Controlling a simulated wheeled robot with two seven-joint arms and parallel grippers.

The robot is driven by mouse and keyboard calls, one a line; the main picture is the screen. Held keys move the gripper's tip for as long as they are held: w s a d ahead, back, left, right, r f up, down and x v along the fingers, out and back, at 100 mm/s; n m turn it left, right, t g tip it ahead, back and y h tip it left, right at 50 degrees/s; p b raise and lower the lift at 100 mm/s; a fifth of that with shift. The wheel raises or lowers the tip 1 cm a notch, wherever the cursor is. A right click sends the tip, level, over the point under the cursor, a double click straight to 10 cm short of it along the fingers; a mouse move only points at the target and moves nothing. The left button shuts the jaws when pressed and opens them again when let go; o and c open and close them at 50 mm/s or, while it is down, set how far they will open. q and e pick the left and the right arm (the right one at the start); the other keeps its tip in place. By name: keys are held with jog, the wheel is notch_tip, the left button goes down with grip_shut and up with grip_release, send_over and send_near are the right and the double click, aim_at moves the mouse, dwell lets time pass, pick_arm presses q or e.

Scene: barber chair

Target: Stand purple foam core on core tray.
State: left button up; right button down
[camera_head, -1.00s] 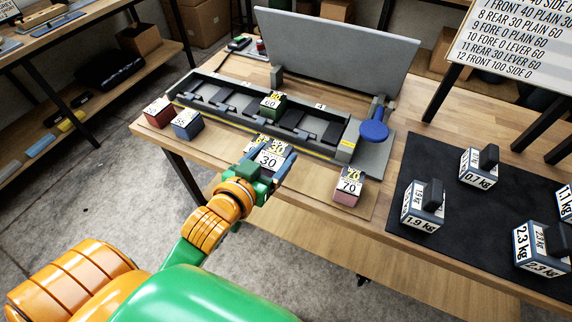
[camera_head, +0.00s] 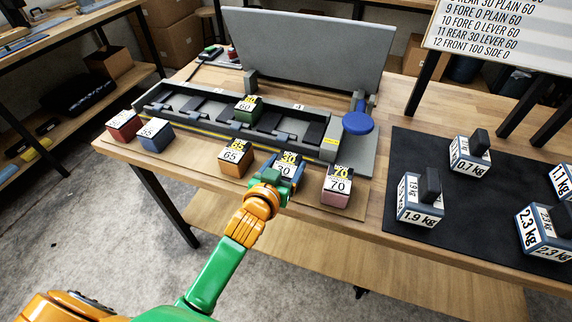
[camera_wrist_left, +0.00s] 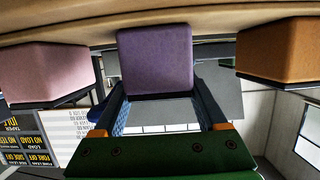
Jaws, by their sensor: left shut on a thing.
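The purple foam core (camera_head: 286,169), with a label reading 30, stands about upright in my left gripper (camera_head: 277,178). The left wrist view shows the purple core (camera_wrist_left: 156,60) between the two fingers of that gripper (camera_wrist_left: 165,100), which is shut on it. The core is in the front row, between the orange core (camera_head: 236,158) and the pink core (camera_head: 337,185). The core tray (camera_head: 193,162) is the thin tan board under this row. I cannot tell whether the purple core's underside touches it. My right gripper is out of view.
A red core (camera_head: 124,125) and a blue core (camera_head: 155,134) stand at the tray's left end. The long grey fixture (camera_head: 185,115) behind holds a green core (camera_head: 247,109). Labelled weights stand on a black mat (camera_head: 385,240) at right.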

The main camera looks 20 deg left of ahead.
pick_arm(q)
jog(key=o, duration=1.3)
jog(key=shift+o, duration=0.2)
jog(key=shift+s+r, duration=0.15)
jog(key=p+v, duration=0.2)
jog(key=v, duration=1)
jog(key=f, duration=0.3)
jog(key=f+g, duration=0.1)
jog(key=f, duration=0.2)
jog(key=d+f+m+g, duration=0.1)
jog(key=f, duration=0.2)
jog(key=shift+f, duration=0.3)
jog(key=s+f+m+g, duration=0.1)
jog(key=s+f+g, duration=0.2)
jog(key=f, duration=0.6)
jog(key=s+f+g, duration=0.2)
jog(key=s+f, duration=0.2)
jog(key=f, duration=0.6)
jog(key=s+a+f+g, duration=0.3)
jog(key=s+f, duration=0.3)
jog(key=s, duration=0.4)
jog(key=s+a+f+g, duration=0.2)
jog(key=s+f+g, duration=0.1)
jog(key=s+f, duration=0.4)
jog(key=s, duration=0.3)
jog(key=shift+s+a+g+y, duration=0.15)
jog(key=shift+a+g+y, duration=0.15)
jog(key=shift+a, duration=0.1)
